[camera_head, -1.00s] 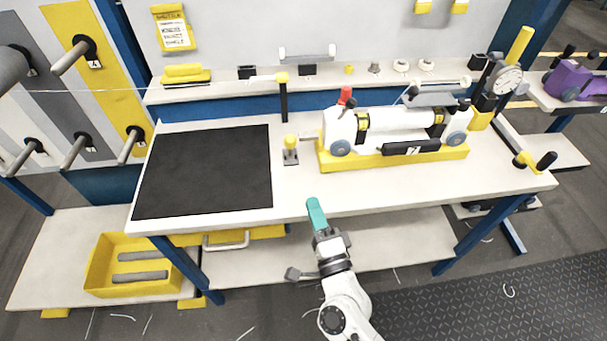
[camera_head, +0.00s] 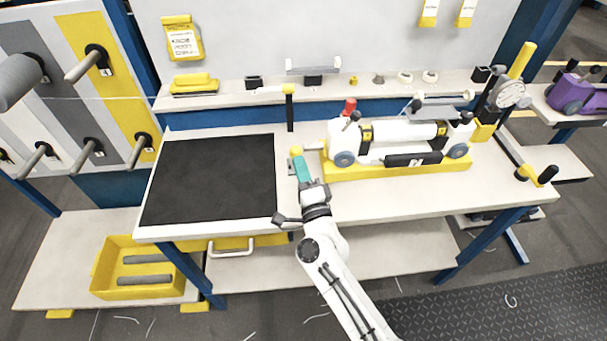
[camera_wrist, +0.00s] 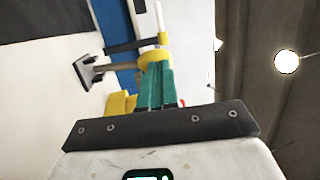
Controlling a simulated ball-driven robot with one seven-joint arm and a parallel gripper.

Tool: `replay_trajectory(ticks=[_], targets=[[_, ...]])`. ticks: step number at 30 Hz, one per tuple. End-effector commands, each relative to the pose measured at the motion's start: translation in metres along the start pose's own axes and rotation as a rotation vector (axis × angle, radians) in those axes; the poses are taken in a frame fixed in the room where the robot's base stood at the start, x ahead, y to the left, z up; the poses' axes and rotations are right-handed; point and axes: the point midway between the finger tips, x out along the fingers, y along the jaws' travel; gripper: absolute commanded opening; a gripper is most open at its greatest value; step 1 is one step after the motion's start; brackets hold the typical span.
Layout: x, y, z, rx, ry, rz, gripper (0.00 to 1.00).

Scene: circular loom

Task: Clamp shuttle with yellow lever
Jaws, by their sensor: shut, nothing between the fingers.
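The white shuttle (camera_head: 392,131) with grey-blue wheels sits on a yellow cradle (camera_head: 395,169) on the bench. The yellow-knobbed lever (camera_head: 296,151) stands just left of the cradle, and my arm partly hides its lower part. My gripper (camera_head: 300,158) has teal fingers, shut and empty, with the tips right at the yellow knob. In the wrist view the knob (camera_wrist: 152,58) shows just beyond the shut fingertips (camera_wrist: 155,68). A grey rod with a dark pad (camera_wrist: 88,72) reaches from near the knob. I cannot tell whether the fingertips touch it.
A black mat (camera_head: 208,180) covers the bench's left part. A black post with a yellow top (camera_head: 289,105) stands behind the lever. A back shelf (camera_head: 225,97) holds small parts. A crank (camera_head: 538,175) sits at the right end. The bench front, right of my arm, is clear.

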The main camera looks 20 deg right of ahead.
Motion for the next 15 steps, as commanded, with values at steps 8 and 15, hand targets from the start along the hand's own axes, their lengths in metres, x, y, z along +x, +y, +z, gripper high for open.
replay_trajectory(ticks=[8,15], targets=[[0.0000,0.0002,-0.0003,0.000,0.000,0.000,0.00],[0.0039,-0.0030,-0.0011,0.000,0.001,0.000,0.00]])
